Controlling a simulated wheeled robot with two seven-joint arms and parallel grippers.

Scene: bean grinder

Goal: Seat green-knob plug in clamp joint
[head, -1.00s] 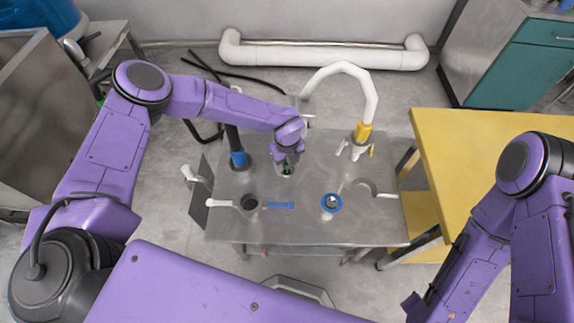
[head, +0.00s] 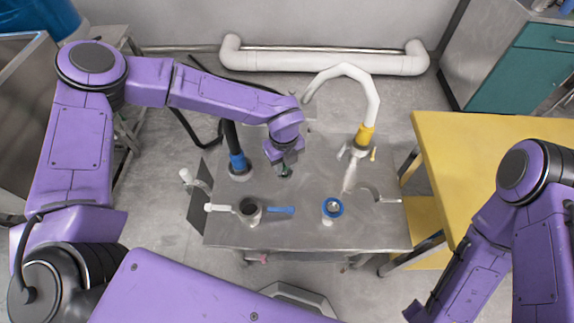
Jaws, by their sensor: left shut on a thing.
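My left gripper (head: 284,168) points down over the back middle of the metal bench and is shut on a small plug with a green knob (head: 287,173). The gripper mostly hides the plug, and I cannot tell whether its lower end touches a fitting or the bench. A white curved pipe with a yellow collar and lever arms (head: 364,135) stands to the right. A black pipe with a blue collar (head: 238,161) stands to the left. I cannot tell which fitting is the clamp joint. My right gripper is not clearly visible; only its arm shows at right.
The metal bench (head: 300,235) carries a white-handled filter cup (head: 249,208), a blue-handled tool (head: 280,210) and a blue-ringed cup (head: 332,207). A yellow table (head: 470,150) stands close on the right. The bench front is clear.

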